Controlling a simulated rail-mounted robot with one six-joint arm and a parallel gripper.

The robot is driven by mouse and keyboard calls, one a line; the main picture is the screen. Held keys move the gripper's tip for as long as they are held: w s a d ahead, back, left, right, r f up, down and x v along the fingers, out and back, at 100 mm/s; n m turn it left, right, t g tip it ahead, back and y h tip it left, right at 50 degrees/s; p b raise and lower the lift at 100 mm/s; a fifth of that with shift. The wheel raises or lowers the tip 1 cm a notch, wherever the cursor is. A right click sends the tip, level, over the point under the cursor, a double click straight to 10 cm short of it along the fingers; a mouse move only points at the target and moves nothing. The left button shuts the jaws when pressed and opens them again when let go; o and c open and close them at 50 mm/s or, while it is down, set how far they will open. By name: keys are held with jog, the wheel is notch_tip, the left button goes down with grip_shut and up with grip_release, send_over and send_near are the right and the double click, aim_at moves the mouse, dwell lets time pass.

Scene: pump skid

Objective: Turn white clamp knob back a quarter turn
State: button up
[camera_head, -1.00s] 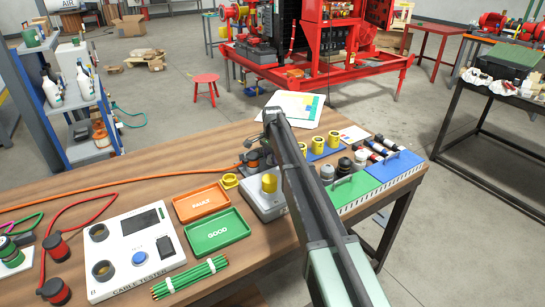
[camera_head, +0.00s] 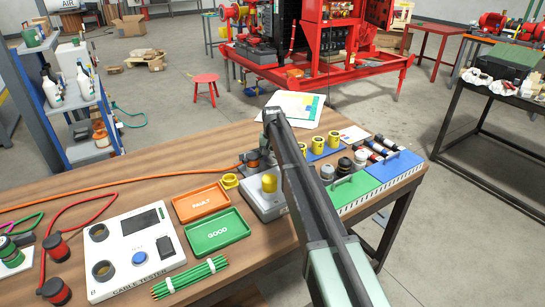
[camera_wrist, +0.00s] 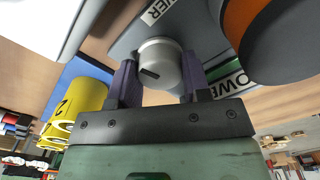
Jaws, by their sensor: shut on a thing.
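The white clamp knob (camera_wrist: 158,62) is a round, pale cap with a dark slot mark, seen near the middle of the wrist view. It sits on a grey block. My gripper (camera_wrist: 160,78) has its two purple fingers on either side of the knob and is shut on it. A large dark cylinder with an orange band (camera_wrist: 243,18) is right beside the knob, at the upper right. In the head view my arm hides the knob, and the gripper's fingers cannot be made out there.
An orange cable (camera_head: 125,187) runs along the table to the clamp area. A yellow numbered cup (camera_wrist: 82,100) stands close to my left finger. A grey box with a yellow dome (camera_head: 268,184), an orange tray (camera_head: 201,201) and a green tray (camera_head: 216,232) lie nearby.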

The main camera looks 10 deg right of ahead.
aim_at(273, 156)
jog(key=n, duration=0.6)
jog(key=shift+n, duration=0.4)
dwell(0.3)
jog(key=o, duration=0.9)
jog(key=shift+r, duration=0.1)
notch_tip(273, 156, up, 11)
jog(key=p, duration=1.1)
jog(key=shift+f, duration=0.2)
